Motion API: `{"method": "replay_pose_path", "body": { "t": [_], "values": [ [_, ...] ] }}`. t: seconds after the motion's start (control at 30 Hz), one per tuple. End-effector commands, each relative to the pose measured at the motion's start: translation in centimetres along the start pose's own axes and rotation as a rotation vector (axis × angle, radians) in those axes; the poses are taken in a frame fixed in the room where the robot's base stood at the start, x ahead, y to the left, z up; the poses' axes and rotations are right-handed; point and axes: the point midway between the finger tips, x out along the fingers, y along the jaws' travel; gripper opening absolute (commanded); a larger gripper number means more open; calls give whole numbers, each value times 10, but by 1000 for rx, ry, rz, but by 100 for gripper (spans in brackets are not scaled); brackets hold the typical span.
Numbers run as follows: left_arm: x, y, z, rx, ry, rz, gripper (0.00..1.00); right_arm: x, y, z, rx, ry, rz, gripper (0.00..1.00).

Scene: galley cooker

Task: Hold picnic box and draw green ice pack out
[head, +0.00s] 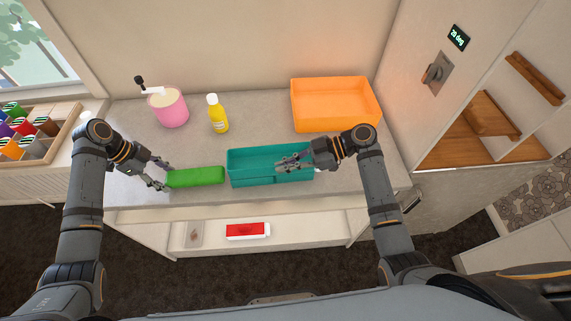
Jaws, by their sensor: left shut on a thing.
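The green ice pack (197,177) is a long flat block to the left of the teal picnic box (238,172), with its right end close to the box's left wall. It looks fully outside the box. My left gripper (163,176) is shut on the ice pack's left end. The picnic box is open-topped and stands upright near the counter's front edge. My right gripper (284,164) is over the right part of the box and hides some of its inside and rim. I cannot tell whether its fingers are apart or touch the box.
An orange tray (335,121) stands behind the box at the right. A yellow bottle (218,118) and a pink pot (170,110) stand at the back left. A red-and-white item (246,231) lies on the shelf below. The counter middle is clear.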

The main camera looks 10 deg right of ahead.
Motion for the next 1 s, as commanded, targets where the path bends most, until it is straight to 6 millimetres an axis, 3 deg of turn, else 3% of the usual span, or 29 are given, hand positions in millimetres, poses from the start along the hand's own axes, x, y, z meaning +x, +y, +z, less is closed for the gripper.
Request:
{"method": "replay_pose_path", "body": {
  "t": [0.17,0.4,0.7,0.83,1.0],
  "values": [
    [0,0,0,0,0,-1,18,0,0,0,-1,0,0,0],
    [0,0,0,0,0,-1,18,0,0,0,0,0,0,32],
    [0,0,0,0,0,-1,18,-2,0,0,0,-1,0,32],
    [0,0,0,0,0,-1,18,-18,1,1,-1,-4,2,32],
    [0,0,0,0,0,-1,18,-60,1,2,-1,-8,2,32]
  ]
}}
